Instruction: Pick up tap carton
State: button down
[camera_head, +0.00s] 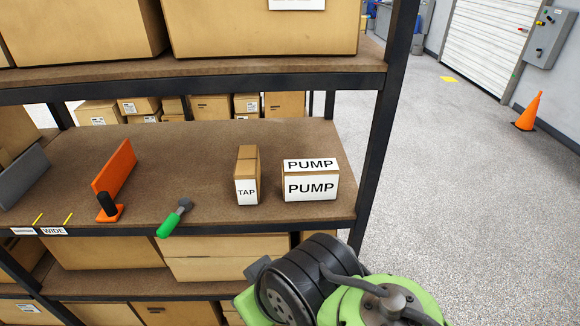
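The tap carton (247,176) is a small, narrow brown box with a white label reading TAP. It stands upright on the middle shelf (215,140), right of the shelf's centre. Its front and top show, and nothing covers it. Green and black parts of my arm show at the bottom right, below and in front of this shelf. My gripper's fingers are not in view, and nothing of mine touches the carton.
A wider PUMP carton (311,181) stands just right of the tap carton, with a narrow gap. A green-handled tool (175,218) lies at the front edge to the left. An orange divider (115,168) stands farther left. A dark post (378,130) bounds the shelf at right.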

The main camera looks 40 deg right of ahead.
aim_at(246, 175)
jog(key=z, duration=0.75)
jog(key=i+j, duration=0.15)
jog(key=j, duration=0.25)
jog(key=i+j+z, duration=0.1)
jog(key=j, duration=0.25)
jog(key=i+j, duration=0.25)
jog(key=j, duration=0.15)
jog(key=i+j+z, duration=0.15)
jog(key=j, duration=0.25)
jog(key=i+j, duration=0.15)
jog(key=j, duration=0.3)
